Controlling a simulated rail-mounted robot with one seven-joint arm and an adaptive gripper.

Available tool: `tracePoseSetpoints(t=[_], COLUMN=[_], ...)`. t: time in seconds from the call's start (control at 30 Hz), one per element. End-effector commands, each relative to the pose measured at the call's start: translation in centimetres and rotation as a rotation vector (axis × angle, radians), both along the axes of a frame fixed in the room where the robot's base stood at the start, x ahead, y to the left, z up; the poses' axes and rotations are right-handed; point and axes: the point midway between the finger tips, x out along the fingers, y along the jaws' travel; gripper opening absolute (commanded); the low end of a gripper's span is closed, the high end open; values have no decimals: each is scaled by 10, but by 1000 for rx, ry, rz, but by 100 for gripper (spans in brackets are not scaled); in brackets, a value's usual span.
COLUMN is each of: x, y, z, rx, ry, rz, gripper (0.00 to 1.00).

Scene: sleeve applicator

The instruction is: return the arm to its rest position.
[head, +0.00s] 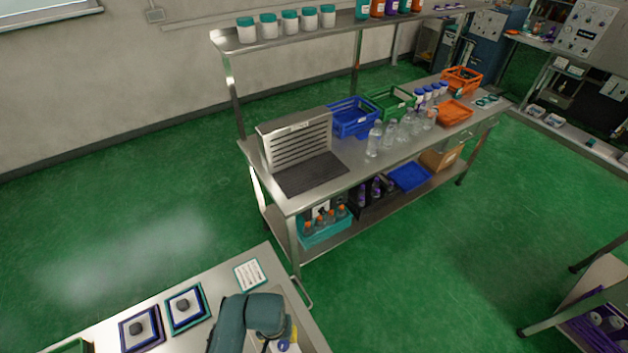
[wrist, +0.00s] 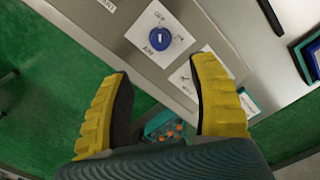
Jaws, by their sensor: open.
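My gripper (head: 286,342) is at the bottom edge of the head view, over the near metal table, with my teal arm (head: 246,318) folded behind it. In the wrist view my gripper (wrist: 160,68) shows two yellow ridged fingers spread wide apart, with nothing between them. A blue round knob (wrist: 158,39) on a white labelled plate lies beyond the fingertips. No touch between the fingers and the knob shows. A blue part (head: 283,346), perhaps the same knob, shows beside the gripper in the head view.
The near table (head: 228,283) carries two framed pads (head: 187,309) and a white card (head: 250,274). A steel bench (head: 350,160) behind holds a slatted unit (head: 296,140), clear bottles (head: 374,140) and crates. A teal bin (head: 325,233) sits on its lower shelf. Green floor is open at left.

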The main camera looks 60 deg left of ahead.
Motion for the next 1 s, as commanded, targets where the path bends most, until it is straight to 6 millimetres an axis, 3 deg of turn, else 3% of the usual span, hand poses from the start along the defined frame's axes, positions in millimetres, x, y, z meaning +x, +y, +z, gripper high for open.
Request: tracePoseSetpoints(t=[0.23, 0.37, 0.57, 0.7, 0.83, 1.0], x=[4, 56, 172, 241, 287, 313], y=[-4, -22, -63, -108, -159, -233], z=[3, 33, 130, 214, 300, 420], rx=[0, 37, 213, 353, 472, 613], ry=[0, -28, -208, -401, -607, -912], rz=[-17, -169, -440, -592, -708, -815], gripper=[60, 60, 60, 60, 60, 60])
